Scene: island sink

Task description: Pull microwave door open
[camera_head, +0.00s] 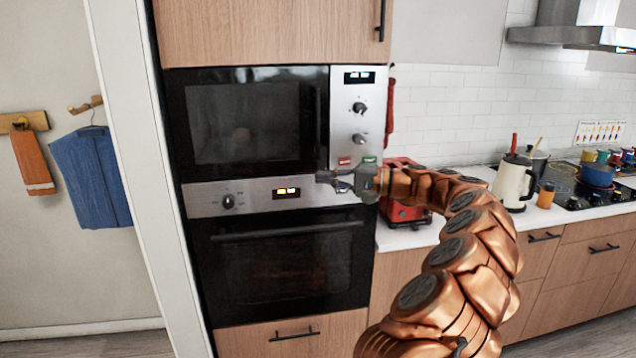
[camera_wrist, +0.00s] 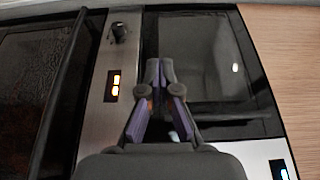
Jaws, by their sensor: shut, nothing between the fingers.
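The microwave (camera_head: 250,125) is built into the wood cabinet, with a black door shut flush and a dark window. Its dark vertical handle (camera_head: 318,120) runs along the door's right edge, beside the silver control panel. My gripper (camera_head: 324,177) is at the lower right of the door, near the handle's lower end. The wrist view shows my gripper (camera_wrist: 158,70) with its fingertips together and nothing between them, in front of the seam between the oven panel and the microwave door (camera_wrist: 200,60). I cannot tell whether it touches the door.
Below the microwave is an oven (camera_head: 280,265) with a silver panel and a horizontal handle (camera_head: 290,231). Right of it, a counter (camera_head: 410,238) holds a red appliance (camera_head: 400,212) and a white kettle (camera_head: 513,183). Towels hang on the left wall.

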